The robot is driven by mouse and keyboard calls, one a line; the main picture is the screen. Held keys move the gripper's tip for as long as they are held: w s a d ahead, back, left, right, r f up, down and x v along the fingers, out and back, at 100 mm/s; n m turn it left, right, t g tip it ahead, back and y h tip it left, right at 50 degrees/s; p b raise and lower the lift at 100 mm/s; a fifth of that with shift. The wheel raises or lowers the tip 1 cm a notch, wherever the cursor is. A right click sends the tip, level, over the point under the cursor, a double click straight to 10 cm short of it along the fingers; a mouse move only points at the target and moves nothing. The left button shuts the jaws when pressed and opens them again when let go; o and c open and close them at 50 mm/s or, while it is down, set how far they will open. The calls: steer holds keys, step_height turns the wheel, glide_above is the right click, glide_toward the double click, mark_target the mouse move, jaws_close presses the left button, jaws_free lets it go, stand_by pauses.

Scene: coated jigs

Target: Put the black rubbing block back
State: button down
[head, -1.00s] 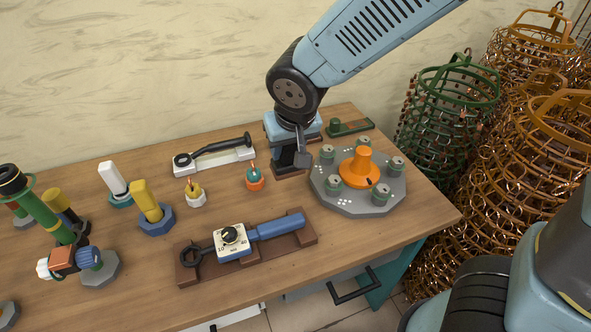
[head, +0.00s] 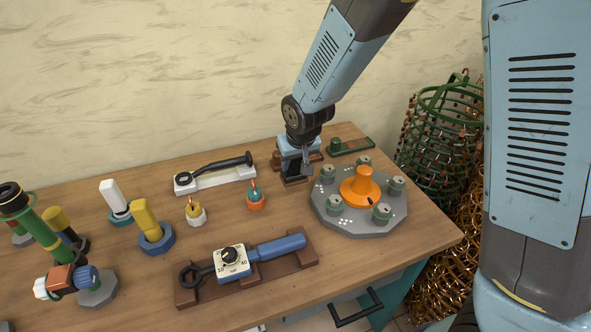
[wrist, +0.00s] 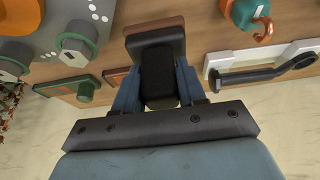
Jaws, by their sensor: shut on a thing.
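My gripper (head: 297,160) is at the back of the table, left of the grey plate, with its fingers pointing down. In the wrist view my gripper (wrist: 158,88) is shut on the black rubbing block (wrist: 156,50), which sits between the blue fingers. The block has a brown part along its far edge. In the head view the block (head: 291,170) is partly hidden by the gripper. A flat brown piece (head: 314,156) shows just behind and right of the gripper. I cannot tell whether the block touches the table or the brown piece.
A grey plate (head: 330,215) with several green-grey posts and an orange knob stands right. A white holder with a black handled tool (head: 215,177) and a small orange-teal pot (head: 255,200) are left. A torque wrench (head: 240,262) lies in front.

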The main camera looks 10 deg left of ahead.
mark_target(295, 171)
steer(key=shift+w+f, duration=0.2)
steer(key=shift+f, duration=0.1)
steer(key=shift+w+f, duration=0.2)
steer(key=shift+f, duration=0.7)
steer(key=shift+w+f, duration=0.15)
steer(key=shift+f, duration=0.7)
steer(key=shift+f, duration=0.1)
steer(key=c, duration=0.6)
jaws_free()
steer(key=shift+c, duration=0.2)
steer(key=v, duration=1.3)
steer(key=shift+s+d+r, duration=0.2)
steer(key=shift+s+r, duration=0.05)
